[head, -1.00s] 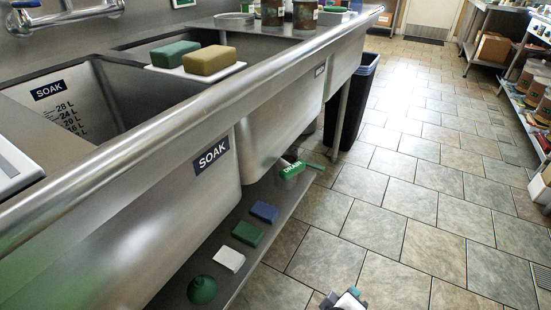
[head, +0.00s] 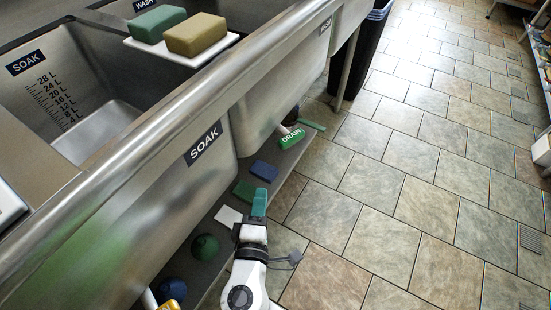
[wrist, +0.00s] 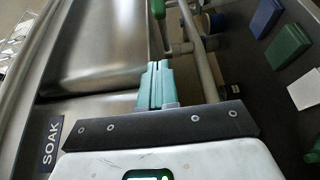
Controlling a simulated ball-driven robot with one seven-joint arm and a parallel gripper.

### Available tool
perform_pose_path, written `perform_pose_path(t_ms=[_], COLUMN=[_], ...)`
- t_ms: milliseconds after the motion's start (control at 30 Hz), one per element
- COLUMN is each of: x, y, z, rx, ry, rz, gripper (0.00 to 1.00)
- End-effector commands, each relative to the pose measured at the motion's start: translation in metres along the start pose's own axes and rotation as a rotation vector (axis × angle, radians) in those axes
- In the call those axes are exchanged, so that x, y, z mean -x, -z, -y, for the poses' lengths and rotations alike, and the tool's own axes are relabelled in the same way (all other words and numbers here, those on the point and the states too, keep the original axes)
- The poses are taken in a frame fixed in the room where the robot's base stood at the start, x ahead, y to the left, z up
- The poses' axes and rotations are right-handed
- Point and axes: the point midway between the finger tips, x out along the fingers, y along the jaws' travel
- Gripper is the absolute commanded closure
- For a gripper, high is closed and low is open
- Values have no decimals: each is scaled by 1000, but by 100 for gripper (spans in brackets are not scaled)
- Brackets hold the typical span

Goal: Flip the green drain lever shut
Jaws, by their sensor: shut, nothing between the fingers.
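The green drain lever, with DRAIN in white letters (head: 290,138), sticks out from under the sink above the lower shelf in the head view. In the wrist view a green piece, likely the lever (wrist: 157,9), shows at the top edge beside grey pipes. My gripper (head: 259,202) has teal fingers pressed together with nothing between them. It is over the shelf's front edge, nearer to me than the lever and apart from it. In the wrist view its closed fingers (wrist: 155,86) lie below the pipes, beside the sink's steel wall.
The steel sink (head: 170,180) with SOAK labels overhangs the shelf. On the shelf lie a blue block (head: 264,171), a green block (head: 244,190), a white block (head: 228,215) and a dark green round thing (head: 205,247). A black bin (head: 362,60) stands beyond. The tiled floor at right is clear.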

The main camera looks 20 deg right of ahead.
Motion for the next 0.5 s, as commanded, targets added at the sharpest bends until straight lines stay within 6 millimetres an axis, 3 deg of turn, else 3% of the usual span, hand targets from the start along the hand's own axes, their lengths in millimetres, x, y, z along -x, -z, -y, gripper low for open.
perform_pose_path(t_ms=[167, 500], x=[-14, -79], y=[-1, -1], z=[1, 1], rx=[0, -3], ry=[0, 0], rz=[4, 5], gripper=[100, 100])
